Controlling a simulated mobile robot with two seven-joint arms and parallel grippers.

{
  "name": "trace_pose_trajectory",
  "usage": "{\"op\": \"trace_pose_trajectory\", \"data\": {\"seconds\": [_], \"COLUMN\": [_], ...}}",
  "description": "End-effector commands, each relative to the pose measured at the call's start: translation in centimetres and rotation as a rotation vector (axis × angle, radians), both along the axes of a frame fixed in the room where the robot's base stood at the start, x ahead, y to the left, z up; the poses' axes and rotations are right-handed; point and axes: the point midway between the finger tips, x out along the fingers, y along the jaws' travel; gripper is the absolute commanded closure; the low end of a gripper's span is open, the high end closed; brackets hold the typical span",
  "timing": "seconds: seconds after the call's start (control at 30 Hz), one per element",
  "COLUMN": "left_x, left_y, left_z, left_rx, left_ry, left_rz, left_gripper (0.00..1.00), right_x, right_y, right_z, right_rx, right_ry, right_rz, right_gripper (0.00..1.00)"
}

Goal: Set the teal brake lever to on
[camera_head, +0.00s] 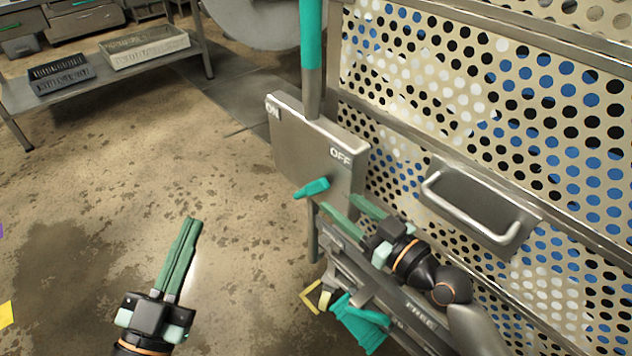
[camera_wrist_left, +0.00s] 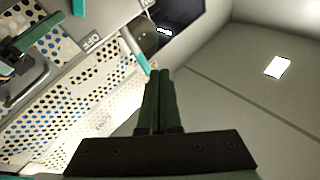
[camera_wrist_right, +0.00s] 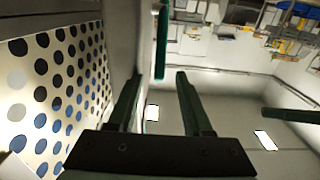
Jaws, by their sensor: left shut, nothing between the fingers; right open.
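A steel plate (camera_head: 308,142) carries the labels ON at its upper left and OFF at its right. A teal lever grip (camera_head: 311,188) sticks out at the plate's lower edge, below and left of OFF. My right gripper (camera_head: 338,204) is open just right of and below the grip, apart from it, with nothing between the fingers. My left gripper (camera_head: 191,222) is shut and empty, out over the floor to the left. In the right wrist view a teal bar (camera_wrist_right: 162,45) shows beyond the open fingers; I cannot tell whether it is the lever.
A steel pole with a teal sleeve (camera_head: 311,35) rises behind the plate. A perforated panel with a handle (camera_head: 472,208) stands to the right. A teal pedal (camera_head: 358,323) sits low by a bar marked FREE. A shelf with trays (camera_head: 145,47) is far left. The floor between is clear.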

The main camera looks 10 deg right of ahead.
Motion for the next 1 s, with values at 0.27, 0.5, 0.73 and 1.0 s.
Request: {"op": "trace_pose_trajectory", "data": {"seconds": [0.27, 0.5, 0.73, 1.0], "left_x": [-0.2, -0.5, -0.6, -0.6], "left_y": [0.0, -0.1, -0.1, -0.2], "left_z": [0.4, 1.1, 1.5, 1.6], "left_rx": [-0.001, -0.001, -0.002, 0.000], "left_ry": [-0.021, -0.057, -0.069, -0.072], "left_rz": [-0.003, -0.008, -0.010, -0.012], "left_gripper": [1.00, 1.00, 1.00, 1.00], "right_x": [4.1, 5.8, 6.0, 6.0], "right_y": [3.0, 4.2, 4.3, 4.3], "right_z": [0.0, -0.1, -0.1, -0.1], "right_rx": [0.002, -0.001, -0.003, -0.002], "right_ry": [-0.001, 0.001, 0.000, 0.001], "right_rz": [0.000, -0.001, -0.001, -0.001], "right_gripper": [0.50, 0.50, 0.50, 0.71]}}
